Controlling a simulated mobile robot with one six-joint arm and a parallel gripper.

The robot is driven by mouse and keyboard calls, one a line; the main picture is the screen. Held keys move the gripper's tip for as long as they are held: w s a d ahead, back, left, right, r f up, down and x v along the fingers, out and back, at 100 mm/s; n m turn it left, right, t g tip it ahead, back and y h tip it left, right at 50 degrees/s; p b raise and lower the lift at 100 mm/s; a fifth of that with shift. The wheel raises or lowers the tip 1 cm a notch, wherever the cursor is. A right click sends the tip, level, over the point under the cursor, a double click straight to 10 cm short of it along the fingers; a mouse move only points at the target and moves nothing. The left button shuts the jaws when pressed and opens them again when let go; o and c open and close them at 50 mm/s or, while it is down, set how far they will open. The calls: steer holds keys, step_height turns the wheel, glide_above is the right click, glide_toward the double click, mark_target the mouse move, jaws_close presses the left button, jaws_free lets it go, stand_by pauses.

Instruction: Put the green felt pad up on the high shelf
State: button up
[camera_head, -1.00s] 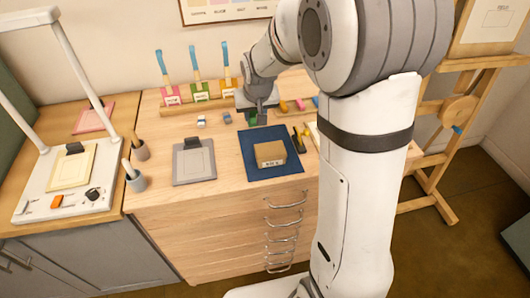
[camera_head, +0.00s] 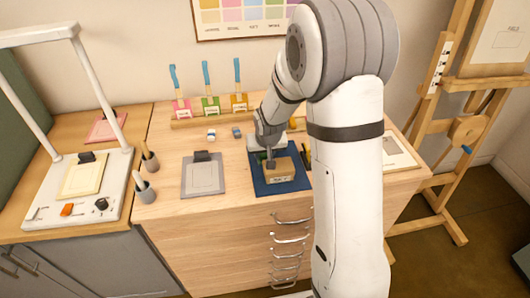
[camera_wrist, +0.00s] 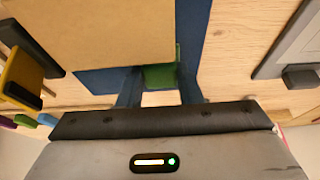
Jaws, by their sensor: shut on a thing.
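The green felt pad (camera_wrist: 160,76) shows as a small green piece between my gripper's fingers in the wrist view. My gripper (camera_wrist: 159,88) is shut on it. In the head view my gripper (camera_head: 270,160) is over the blue mat (camera_head: 263,188), at the tan box (camera_head: 283,173). The pad cannot be made out there. The box (camera_wrist: 90,30) fills the upper left of the wrist view, close to the fingers. I cannot tell whether the pad touches it. No high shelf can be made out in either view.
A grey clipboard-like plate (camera_head: 203,178) lies left of the mat. A wooden rack (camera_head: 212,116) with several blue-handled tools stands at the back. A white framed stand (camera_head: 75,205) is at the left, an easel (camera_head: 465,130) at the right.

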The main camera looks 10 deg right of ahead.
steer(key=o, duration=0.9)
steer(key=shift+o, duration=0.2)
steer(key=shift+r+p, duration=0.2)
steer(key=shift+p, duration=0.1)
steer(key=v, duration=1.2)
steer(key=s+d+r, duration=0.2)
steer(key=s+r, duration=0.1)
steer(key=s, duration=0.7)
steer(key=shift+r+b, duration=0.4)
steer(key=shift+b, duration=0.05)
steer(key=shift+g, duration=0.7)
steer(key=s, duration=0.4)
steer(key=s+d, duration=0.1)
steer(key=s, duration=0.3)
steer(key=s+r, duration=0.1)
steer(key=s, duration=0.3)
steer(key=shift+s+d, duration=0.15)
steer(key=shift+d, duration=0.05)
steer(key=shift+c, duration=0.4)
steer(key=shift+s+f, duration=0.1)
steer(key=shift+s, duration=0.1)
steer(key=shift+c, duration=1.4)
